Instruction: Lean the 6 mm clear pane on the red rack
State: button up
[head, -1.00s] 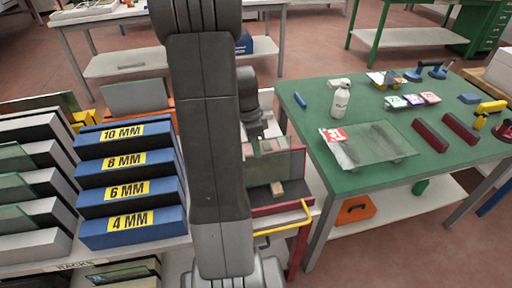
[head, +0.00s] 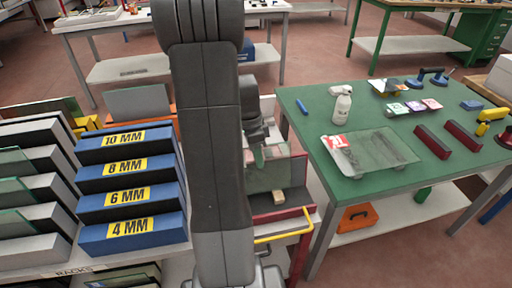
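A clear greenish pane (head: 272,176) stands at the red rack (head: 284,214), just right of my arm in the head view. It appears tilted back, with its lower edge near a small wooden block. My gripper (head: 259,156) is at the upper left of this pane. The arm link hides part of it, and I cannot tell whether its fingers grip the glass. The pane's thickness cannot be read. Another clear pane (head: 382,154) with a red and white label lies flat on the green table (head: 352,188).
A blue rack marked 10, 8, 6 and 4 MM (head: 130,212) stands left of my arm. A yellow handle (head: 285,232) juts from the red rack's front. A white spray bottle (head: 342,104) and dark red blocks (head: 433,142) stand on the green table.

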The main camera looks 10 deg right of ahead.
jog(key=v, duration=1.3)
jog(key=shift+r, duration=0.35)
jog(key=shift+a+f, duration=0.1)
jog(key=shift+x, duration=3.2)
jog(key=shift+w, duration=0.15)
